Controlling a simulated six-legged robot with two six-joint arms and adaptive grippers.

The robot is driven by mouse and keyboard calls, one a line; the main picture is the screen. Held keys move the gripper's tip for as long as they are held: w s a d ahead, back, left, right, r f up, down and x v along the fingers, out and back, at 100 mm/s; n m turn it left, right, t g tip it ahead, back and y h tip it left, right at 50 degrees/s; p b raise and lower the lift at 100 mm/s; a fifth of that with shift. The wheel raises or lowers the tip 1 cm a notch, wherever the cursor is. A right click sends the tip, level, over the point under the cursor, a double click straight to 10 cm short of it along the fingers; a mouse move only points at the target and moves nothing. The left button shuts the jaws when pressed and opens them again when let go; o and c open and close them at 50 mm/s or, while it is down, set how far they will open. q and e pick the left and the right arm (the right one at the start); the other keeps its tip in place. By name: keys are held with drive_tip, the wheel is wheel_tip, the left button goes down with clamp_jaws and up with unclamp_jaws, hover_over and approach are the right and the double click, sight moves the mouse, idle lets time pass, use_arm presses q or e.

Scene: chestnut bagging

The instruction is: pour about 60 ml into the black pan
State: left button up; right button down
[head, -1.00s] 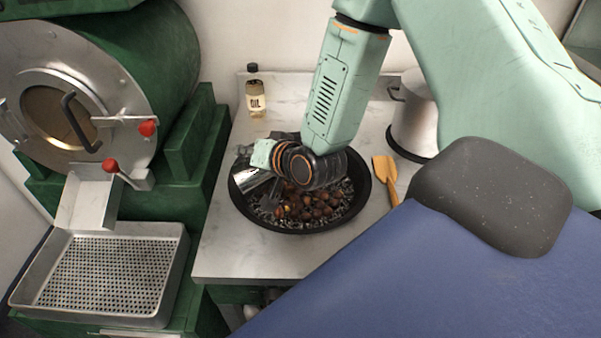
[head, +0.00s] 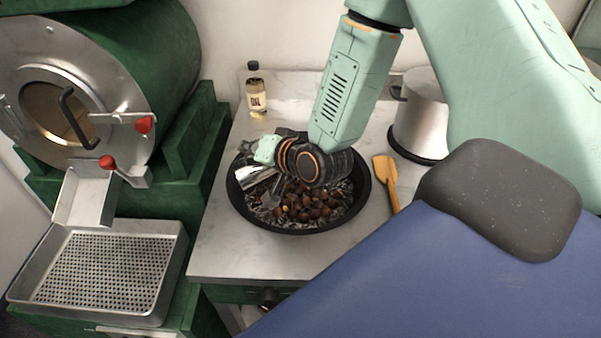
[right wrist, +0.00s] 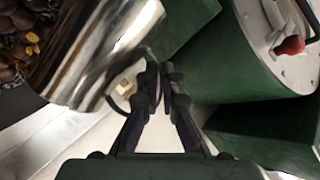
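The black pan (head: 358,205) sits on the white counter and holds brown chestnuts (head: 312,205) among pale and dark grains. My right gripper (right wrist: 160,78) is over the left part of the pan, with its fingers closed at the handle (right wrist: 123,95) of a shiny metal jug. The jug (head: 253,177) is tilted over the pan's left side in the head view; it also shows in the right wrist view (right wrist: 100,50), beside chestnuts. Its contents are hidden, and no stream is clearly visible. My left gripper is not in view.
An oil bottle (head: 256,92) stands behind the pan. A wooden spatula (head: 386,180) and a metal pot (head: 420,118) are to its right. A green roaster (head: 165,60) with a perforated tray (head: 105,272) is at left. The counter's front left is clear.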

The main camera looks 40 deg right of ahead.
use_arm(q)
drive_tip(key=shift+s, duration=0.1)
use_arm(e)
drive_tip(key=shift+s+r, duration=0.1)
drive_tip(key=shift+r, duration=0.1)
drive_tip(key=shift+s, duration=0.1)
drive_tip(key=shift+d, duration=0.3)
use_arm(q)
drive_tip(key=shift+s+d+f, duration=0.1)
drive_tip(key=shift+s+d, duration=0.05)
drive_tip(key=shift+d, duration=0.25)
use_arm(e)
drive_tip(key=shift+w, duration=0.2)
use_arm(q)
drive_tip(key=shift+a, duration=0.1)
use_arm(e)
drive_tip(key=shift+s+a, duration=0.1)
